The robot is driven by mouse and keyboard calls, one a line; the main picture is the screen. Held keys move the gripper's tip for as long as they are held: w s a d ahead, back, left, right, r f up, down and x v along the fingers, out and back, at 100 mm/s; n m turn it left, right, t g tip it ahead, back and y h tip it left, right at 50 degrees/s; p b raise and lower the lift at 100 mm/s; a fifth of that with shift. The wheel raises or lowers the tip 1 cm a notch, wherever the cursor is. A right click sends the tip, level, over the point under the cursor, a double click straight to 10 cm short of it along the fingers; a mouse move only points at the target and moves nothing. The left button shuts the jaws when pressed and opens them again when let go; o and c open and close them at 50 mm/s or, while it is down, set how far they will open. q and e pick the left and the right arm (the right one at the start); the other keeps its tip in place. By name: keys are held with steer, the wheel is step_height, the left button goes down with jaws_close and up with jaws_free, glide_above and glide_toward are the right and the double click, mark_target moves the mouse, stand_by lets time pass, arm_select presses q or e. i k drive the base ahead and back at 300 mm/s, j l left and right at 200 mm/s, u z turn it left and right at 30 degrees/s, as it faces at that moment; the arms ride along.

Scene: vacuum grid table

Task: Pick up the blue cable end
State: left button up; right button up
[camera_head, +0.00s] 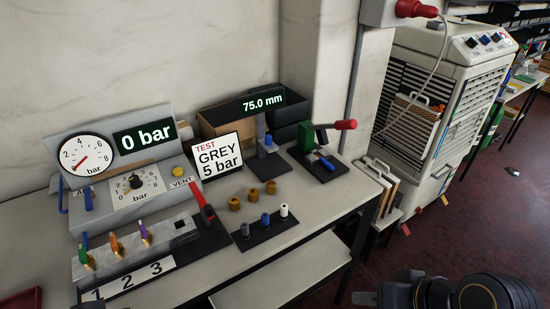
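I cannot make out for certain which part is the blue cable end. Small blue pieces show in several places: a blue peg (265,220) upright on a black plate between a grey and a white one, a blue piece (326,163) on the green press with the red handle, and a blue part (87,200) at the left of the gauge panel. My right gripper (364,298) is at the bottom edge, right of the table and well away from these pieces. It is dark and partly cut off, and its opening is unclear. My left gripper is not in view.
The grey table (190,285) carries a gauge panel (150,185) reading 0 bar, a valve block (130,252), a sign (216,158) reading "TEST GREY 5 bar", and several brass rings (252,194). A white cooler (450,80) stands right.

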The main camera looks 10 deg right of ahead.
mark_target(325, 163)
steer(key=i+l+u, duration=0.1)
steer(key=l+u, duration=0.15)
steer(key=u, duration=0.15)
steer(key=l+u, duration=0.6)
steer(key=u, duration=0.2)
steer(key=l+u, duration=0.4)
steer(key=k+l+u, duration=0.1)
steer(key=l, duration=0.35)
steer(key=k+l, duration=0.1)
steer(key=l, duration=0.3)
steer(key=k+l+u, duration=0.15)
steer(key=l, duration=0.3)
steer(key=k+l, duration=0.1)
steer(key=l, duration=0.3)
steer(key=k+l+u, duration=0.15)
steer(key=l, duration=0.25)
